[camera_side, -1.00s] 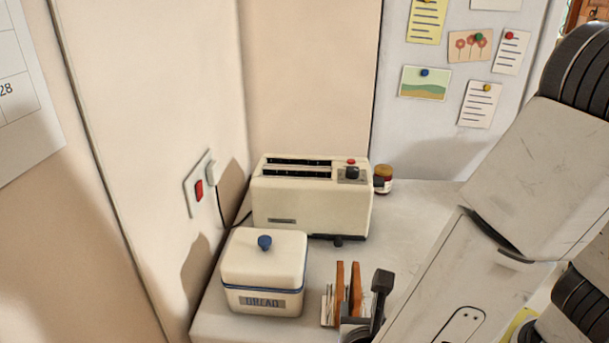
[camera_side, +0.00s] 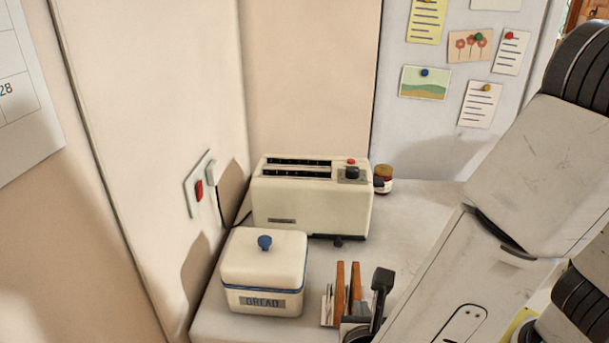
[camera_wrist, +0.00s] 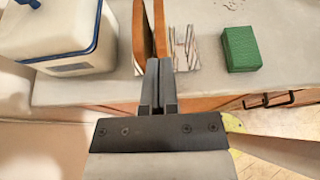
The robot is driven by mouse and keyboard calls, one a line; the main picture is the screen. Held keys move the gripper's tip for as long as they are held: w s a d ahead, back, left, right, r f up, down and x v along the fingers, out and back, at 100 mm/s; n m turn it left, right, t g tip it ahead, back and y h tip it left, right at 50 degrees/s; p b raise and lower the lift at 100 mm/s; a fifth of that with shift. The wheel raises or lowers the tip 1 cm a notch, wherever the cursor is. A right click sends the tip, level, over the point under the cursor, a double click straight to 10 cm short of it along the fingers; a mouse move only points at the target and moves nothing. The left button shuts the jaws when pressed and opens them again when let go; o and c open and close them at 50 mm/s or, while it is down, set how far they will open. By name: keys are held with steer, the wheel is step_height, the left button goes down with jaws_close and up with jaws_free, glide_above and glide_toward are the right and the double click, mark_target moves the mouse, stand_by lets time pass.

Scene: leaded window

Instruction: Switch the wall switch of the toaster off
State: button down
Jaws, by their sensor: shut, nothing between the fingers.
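The wall switch (camera_side: 198,190) is a red rocker on a white plate on the left wall. A plug (camera_side: 211,174) sits in the same plate, with a dark cord running down toward the cream toaster (camera_side: 312,205). I cannot tell the rocker's position. The switch is outside the wrist view. My gripper (camera_wrist: 158,83) is shut and empty in the wrist view, just in front of upright brown wooden panels (camera_wrist: 143,38). In the side view its tips are hard to make out at the bottom, near these panels, well right of and below the switch.
A cream bread box (camera_side: 264,272) with a blue knob stands on the counter (camera_side: 420,215) between the switch and my gripper. A small jar (camera_side: 383,179) stands right of the toaster. A green block (camera_wrist: 241,48) lies right of the panels. The wall below the switch is bare.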

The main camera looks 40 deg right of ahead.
step_height(320, 180, up, 20)
steer(key=w+a+r+n+t+y, duration=0.1)
steer(key=w+a+n+y, duration=0.35)
steer(key=w, duration=0.75)
steer(key=w+a+n+t+y, duration=0.1)
steer(key=w+n+t+y, duration=0.1)
steer(key=w+n+y, duration=0.75)
steer(key=w+d+f+n+g+y, duration=0.3)
steer(key=w+d+f+n+g, duration=0.1)
steer(key=d, duration=0.4)
step_height(320, 180, down, 3)
steer(key=shift+w+r+g, duration=0.2)
steer(key=shift+w+g, duration=0.4)
steer(key=shift+w, duration=0.05)
